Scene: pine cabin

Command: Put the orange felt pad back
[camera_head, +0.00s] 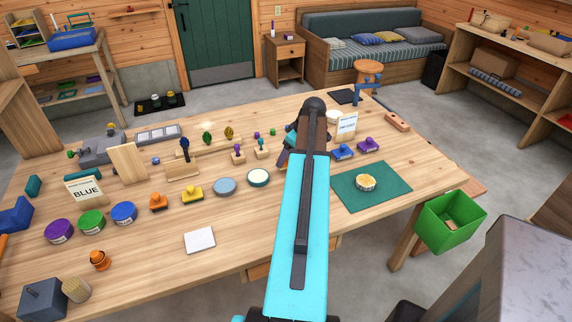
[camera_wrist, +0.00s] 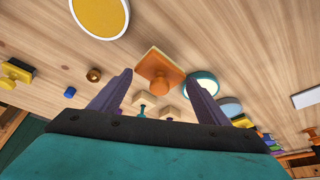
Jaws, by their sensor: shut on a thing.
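My gripper (camera_wrist: 160,76) is shut on an orange piece with a square base and a round knob, which I take as the orange felt pad (camera_wrist: 158,70). It shows between the two fingers in the wrist view, above the wooden tabletop. In the head view my gripper (camera_head: 285,157) is over the middle of the table, and my arm largely hides what it holds. An orange knobbed block (camera_head: 158,203) stands on the table left of a yellow one (camera_head: 192,195).
A cream disc with a teal rim (camera_head: 258,178) and a grey-blue disc (camera_head: 225,187) lie near my gripper. Purple, green and blue tins (camera_head: 123,212) stand at left. A green mat (camera_head: 389,194) holds a round yellow item. Free tabletop (camera_head: 150,265) lies at the front.

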